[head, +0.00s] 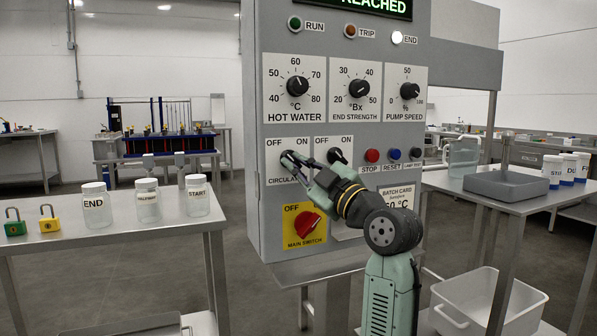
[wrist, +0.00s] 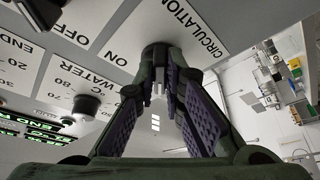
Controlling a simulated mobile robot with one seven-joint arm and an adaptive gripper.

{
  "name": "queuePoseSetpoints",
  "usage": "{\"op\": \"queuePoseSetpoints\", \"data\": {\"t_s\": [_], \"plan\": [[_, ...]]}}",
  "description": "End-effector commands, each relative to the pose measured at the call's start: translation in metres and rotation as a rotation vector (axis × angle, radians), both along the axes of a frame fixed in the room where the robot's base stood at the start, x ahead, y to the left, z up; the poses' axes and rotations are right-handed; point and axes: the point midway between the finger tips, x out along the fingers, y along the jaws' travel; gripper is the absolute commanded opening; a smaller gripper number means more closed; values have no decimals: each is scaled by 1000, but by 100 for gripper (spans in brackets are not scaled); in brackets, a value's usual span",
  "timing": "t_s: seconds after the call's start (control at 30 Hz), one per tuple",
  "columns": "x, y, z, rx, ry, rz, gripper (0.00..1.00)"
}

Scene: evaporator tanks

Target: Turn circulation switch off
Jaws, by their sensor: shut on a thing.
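The circulation switch (head: 287,155) is a black knob on a white plate marked OFF at left and ON at right, on the grey control panel (head: 276,42). My gripper (head: 291,161) reaches it from the lower right, with its fingertips on the knob. In the wrist view my gripper (wrist: 160,68) is shut around the dark knob, close to the plate. The fingers cover most of the knob, so I cannot tell which way it points. The words CIRCULATION, ON and OFF show around it in the wrist view.
A second black OFF/ON knob (head: 335,156) is close on the right. The red main switch (head: 307,222) is below, the hot water dial (head: 297,86) above. Stop (head: 372,155) and reset (head: 394,154) buttons are further right. Tables with jars (head: 147,200) and a grey tray (head: 507,183) flank the panel.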

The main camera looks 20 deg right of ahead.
Motion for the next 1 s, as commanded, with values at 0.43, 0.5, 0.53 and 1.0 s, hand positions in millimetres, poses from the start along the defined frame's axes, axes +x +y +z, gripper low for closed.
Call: {"op": "queuePoseSetpoints", "data": {"t_s": [0.43, 0.5, 0.53, 1.0], "plan": [[0, 0, 0, -32, 0, -2, 0], [0, 0, 0, -32, 0, -2, 0], [0, 0, 0, -32, 0, -2, 0], [0, 0, 0, -30, -1, -1, 30]]}}
